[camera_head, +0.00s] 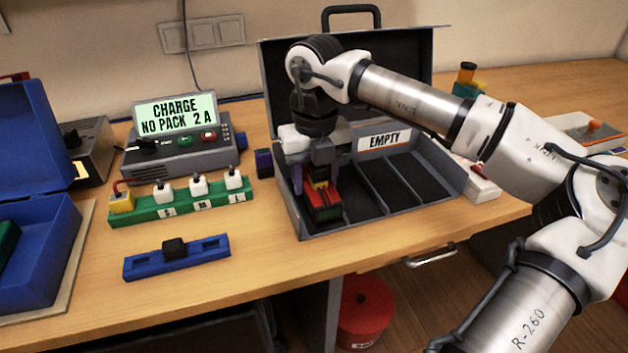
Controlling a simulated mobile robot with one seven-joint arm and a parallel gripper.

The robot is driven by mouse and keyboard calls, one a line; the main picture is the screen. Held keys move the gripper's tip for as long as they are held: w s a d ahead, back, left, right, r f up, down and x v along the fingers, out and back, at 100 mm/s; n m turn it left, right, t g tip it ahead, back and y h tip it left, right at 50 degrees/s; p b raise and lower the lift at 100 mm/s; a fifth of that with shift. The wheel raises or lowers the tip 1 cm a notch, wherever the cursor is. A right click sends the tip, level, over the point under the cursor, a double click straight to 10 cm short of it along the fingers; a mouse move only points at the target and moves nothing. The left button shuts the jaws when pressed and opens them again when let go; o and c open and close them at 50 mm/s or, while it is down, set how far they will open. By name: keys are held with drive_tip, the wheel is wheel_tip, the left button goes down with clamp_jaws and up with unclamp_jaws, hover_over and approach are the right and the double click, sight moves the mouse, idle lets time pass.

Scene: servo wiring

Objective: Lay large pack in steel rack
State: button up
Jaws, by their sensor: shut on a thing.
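An open grey case (398,216) with dividers and a white "EMPTY" label stands at the back middle of the bench; it looks like the steel rack. My gripper (321,174) points down into its leftmost compartment. The compartments to the right look empty. My gripper and arm hide the compartment's rear.
A charger (175,150) reads "CHARGE NO PACK 2 A". In front are a green strip (180,212) with several plugs and a blue tray (205,262) holding a small black block. An open blue case (50,255) is at left. Bare bench lies in front of the grey case.

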drive_tip(key=shift+f, duration=0.55)
drive_tip(key=shift+w+a+f+p, duration=0.1)
drive_tip(key=shift+w+f+p, duration=0.15)
drive_tip(key=shift+p, duration=0.1)
drive_tip(key=shift+f, duration=0.1)
drive_tip(key=shift+f+b, duration=0.2)
drive_tip(key=shift+b, duration=0.15)
drive_tip(key=o, duration=1.2)
drive_tip(key=shift+s, duration=0.1)
drive_tip(key=shift+r, duration=0.2)
wheel_tip(320, 180, up, 8)
drive_tip(key=shift+f, duration=0.25)
